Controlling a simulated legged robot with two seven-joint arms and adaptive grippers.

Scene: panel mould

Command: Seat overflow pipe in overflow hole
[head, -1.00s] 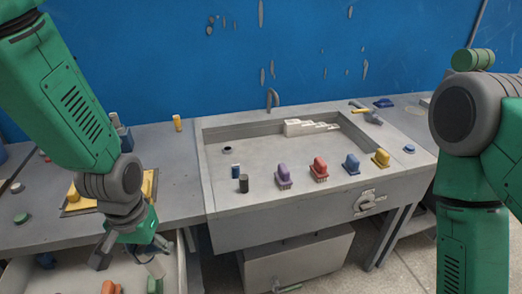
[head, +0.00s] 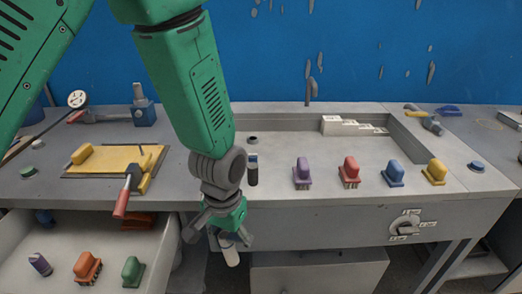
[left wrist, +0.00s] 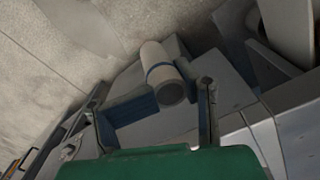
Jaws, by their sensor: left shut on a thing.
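My left gripper (head: 220,238) is shut on a pale cylindrical pipe (head: 231,254), which hangs tilted below the fingers, in front of the basin's front wall. In the left wrist view the pipe (left wrist: 160,72) shows a blue band and a dark round end, between the fingers (left wrist: 155,108). A small dark round opening (head: 252,139), which looks like the overflow hole, lies in the floor of the grey basin (head: 440,205) at its back left. The pipe is well apart from it, lower and nearer. My right gripper is not in view.
Purple (head: 302,174), red (head: 349,172), blue (head: 393,174) and yellow (head: 435,172) brushes line the basin's front. A dark cylinder (head: 252,177) stands left of them. An open drawer (head: 60,225) with brushes lies at lower left. White blocks (head: 345,126) sit at the back.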

